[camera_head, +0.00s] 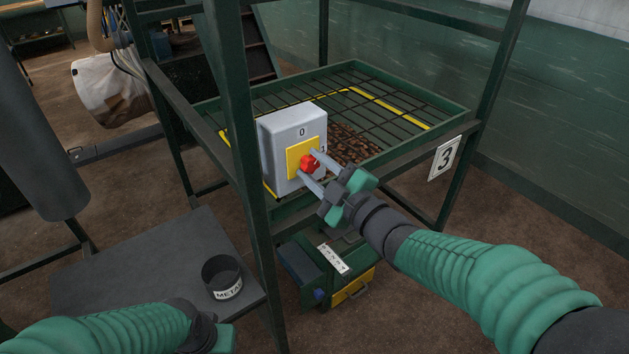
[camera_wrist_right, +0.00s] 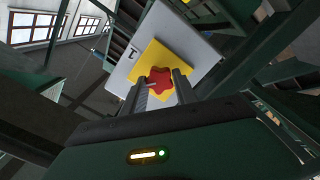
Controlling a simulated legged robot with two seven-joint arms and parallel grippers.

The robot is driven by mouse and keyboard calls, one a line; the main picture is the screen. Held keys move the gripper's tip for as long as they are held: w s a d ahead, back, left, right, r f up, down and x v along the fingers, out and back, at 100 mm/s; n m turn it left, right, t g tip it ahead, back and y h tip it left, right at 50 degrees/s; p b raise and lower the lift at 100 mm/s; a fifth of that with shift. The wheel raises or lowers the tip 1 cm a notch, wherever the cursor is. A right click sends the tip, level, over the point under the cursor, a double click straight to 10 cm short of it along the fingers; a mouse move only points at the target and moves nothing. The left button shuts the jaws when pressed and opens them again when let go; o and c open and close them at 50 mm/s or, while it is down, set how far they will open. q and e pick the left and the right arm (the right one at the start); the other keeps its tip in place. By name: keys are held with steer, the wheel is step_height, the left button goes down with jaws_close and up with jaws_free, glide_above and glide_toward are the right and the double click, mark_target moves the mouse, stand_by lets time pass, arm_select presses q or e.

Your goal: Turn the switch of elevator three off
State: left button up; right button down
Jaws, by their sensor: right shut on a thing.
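The switch is a red knob (camera_head: 308,163) on a yellow plate (camera_head: 293,158) on the front of a grey box (camera_head: 279,137). The box is fixed to a green frame post, and a "0" shows above the knob and a "1" to its right. A sign with "3" (camera_head: 444,158) hangs on the frame. My right gripper (camera_head: 312,168) has its two fingers on either side of the knob, shut on it. In the right wrist view the red knob (camera_wrist_right: 160,78) sits between the fingertips. My left arm shows at the lower left; its gripper's jaws cannot be made out.
A green tray with a black grid (camera_head: 390,105) holds brown pieces behind the box. A dark plate (camera_head: 180,262) at lower left carries a black cup labelled "METAL" (camera_head: 222,277). A green and yellow machine (camera_head: 325,270) stands below. The green post (camera_head: 240,150) is close beside the box.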

steer(key=n+b, duration=0.2)
steer(key=b, duration=0.1)
steer(key=n+b, duration=0.3)
steer(key=shift+f, duration=0.4)
steer(key=shift+a+n+b, duration=0.1)
steer(key=shift+n+b, duration=1.3)
steer(key=shift+n, duration=0.1)
steer(key=c, duration=1)
jaws_free()
steer(key=shift+r, duration=0.1)
steer(key=shift+o, duration=0.2)
steer(key=shift+s+r, duration=0.1)
